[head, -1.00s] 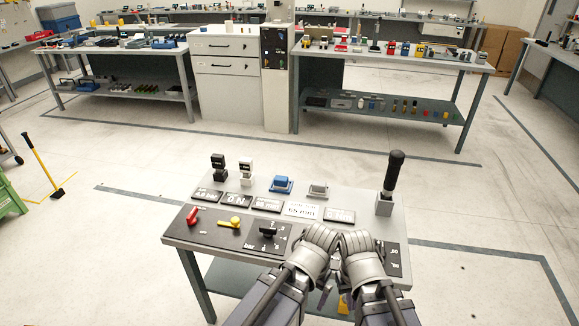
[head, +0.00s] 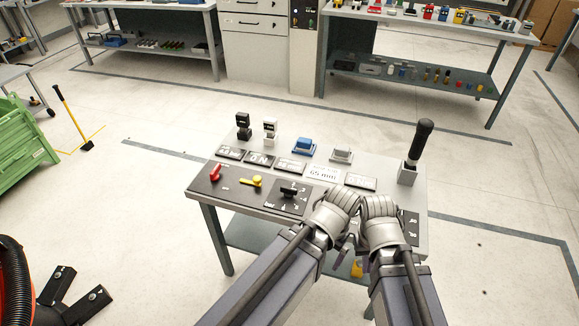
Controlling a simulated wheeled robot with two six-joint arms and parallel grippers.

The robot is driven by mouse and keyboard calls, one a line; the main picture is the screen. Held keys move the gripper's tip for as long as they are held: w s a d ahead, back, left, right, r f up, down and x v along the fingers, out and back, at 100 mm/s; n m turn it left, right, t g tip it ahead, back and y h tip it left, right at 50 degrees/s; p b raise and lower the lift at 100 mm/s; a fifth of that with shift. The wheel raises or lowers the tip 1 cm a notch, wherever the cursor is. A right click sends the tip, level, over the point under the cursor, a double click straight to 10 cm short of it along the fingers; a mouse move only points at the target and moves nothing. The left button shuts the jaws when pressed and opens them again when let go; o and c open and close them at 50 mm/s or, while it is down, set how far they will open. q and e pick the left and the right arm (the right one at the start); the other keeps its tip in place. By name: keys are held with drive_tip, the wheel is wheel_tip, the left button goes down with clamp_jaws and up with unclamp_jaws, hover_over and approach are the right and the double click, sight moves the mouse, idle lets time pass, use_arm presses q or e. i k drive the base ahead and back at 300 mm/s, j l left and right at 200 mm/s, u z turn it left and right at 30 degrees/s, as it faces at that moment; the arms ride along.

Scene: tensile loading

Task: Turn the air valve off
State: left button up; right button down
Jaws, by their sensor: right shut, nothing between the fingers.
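A small table (head: 203,187) stands in front of me. On its dark panel are a red lever (head: 216,171), a yellow lever (head: 251,181) and a black knob (head: 289,190). I cannot tell from the markings which one is the air valve. Both my arms reach over the table's near right part, wrists side by side, right of the levers and knob. My right gripper (head: 350,244) shows partly as a dark shape between the forearms, shut and empty. My left gripper is mostly hidden behind the wrists and forearms. Neither gripper touches the levers or knob.
A tall black-handled lever (head: 421,140) rises at the table's right. Label plates, two stamp-like pieces (head: 243,126), a blue block (head: 304,147) and a grey block (head: 341,154) stand behind the panel. A green crate (head: 22,140) is at far left. Floor around the table is mostly clear.

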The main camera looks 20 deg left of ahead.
sight(214, 175)
drive_tip(key=u, duration=1.25)
drive_tip(key=i+j+z, duration=0.15)
drive_tip(key=i+z, duration=0.15)
drive_tip(key=i, duration=0.2)
drive_tip(key=i+j+z, duration=0.3)
drive_tip(key=i, duration=0.15)
